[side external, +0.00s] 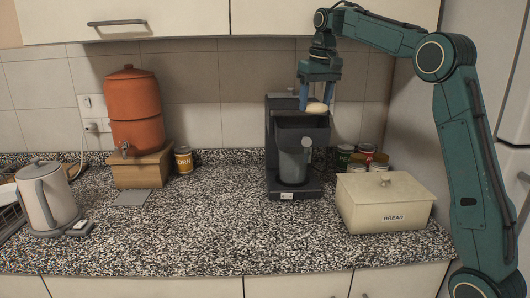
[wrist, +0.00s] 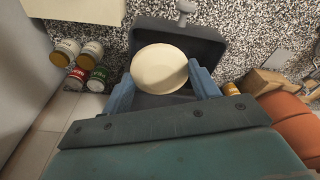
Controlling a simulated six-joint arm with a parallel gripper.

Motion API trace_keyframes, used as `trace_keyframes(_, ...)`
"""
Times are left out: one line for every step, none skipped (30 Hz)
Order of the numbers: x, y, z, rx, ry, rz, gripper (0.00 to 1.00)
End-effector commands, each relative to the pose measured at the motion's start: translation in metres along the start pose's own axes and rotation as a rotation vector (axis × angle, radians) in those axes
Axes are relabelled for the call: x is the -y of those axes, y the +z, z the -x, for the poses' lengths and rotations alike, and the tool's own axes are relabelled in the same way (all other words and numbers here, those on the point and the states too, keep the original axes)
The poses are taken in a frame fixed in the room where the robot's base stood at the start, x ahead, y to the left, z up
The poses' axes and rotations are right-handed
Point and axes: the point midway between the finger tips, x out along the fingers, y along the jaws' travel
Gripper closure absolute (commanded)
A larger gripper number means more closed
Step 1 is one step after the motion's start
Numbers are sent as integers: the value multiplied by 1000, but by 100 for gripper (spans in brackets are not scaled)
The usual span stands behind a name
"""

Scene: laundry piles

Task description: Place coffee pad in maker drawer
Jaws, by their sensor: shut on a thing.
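The coffee pad (side external: 317,107) is a round, cream-coloured disc. It also shows in the wrist view (wrist: 159,69), between the two blue fingers. My gripper (side external: 316,98) is shut on the pad and holds it above the coffee maker's drawer. The dark coffee maker (side external: 279,121) stands against the tiled wall. Its drawer (side external: 302,134) is pulled out towards the front and has a grey handle. In the wrist view the dark drawer (wrist: 207,47) lies under and around the pad, which hides part of its inside. The pad appears above the drawer rim.
A cream bread box (side external: 386,215) stands right of the maker, with several cans (side external: 345,155) behind it. An orange dispenser (side external: 134,105) on a wooden stand, a can (side external: 184,160) and a kettle (side external: 45,198) are left. The counter's front middle is clear.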

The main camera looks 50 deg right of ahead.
Motion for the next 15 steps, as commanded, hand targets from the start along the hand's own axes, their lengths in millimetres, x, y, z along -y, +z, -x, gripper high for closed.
trace_keyframes(-1, -2, -1, 0, 1, -1, 61)
trace_keyframes(-2, -4, -1, 0, 1, 0, 61)
trace_keyframes(-2, -3, -3, 1, 1, 0, 61)
trace_keyframes(-2, -3, -4, 1, 0, 0, 61)
trace_keyframes(-1, -2, -6, 1, -1, 0, 61)
trace_keyframes(-1, -2, -8, 1, -1, 0, 61)
trace_keyframes(-1, -2, -10, 1, -2, 0, 61)
trace_keyframes(-1, -1, -12, 2, -2, 0, 61)
trace_keyframes(-1, -1, -16, 1, -2, 0, 61)
trace_keyframes(-2, 0, -18, 1, -2, 0, 61)
trace_keyframes(-2, 0, -20, 2, -2, 0, 61)
trace_keyframes(-2, 0, -24, 1, -2, 0, 61)
trace_keyframes(-2, 1, -26, 2, -2, 0, 61)
trace_keyframes(-2, 1, -29, 2, -2, 0, 61)
trace_keyframes(-2, 2, -31, 1, -2, 0, 61)
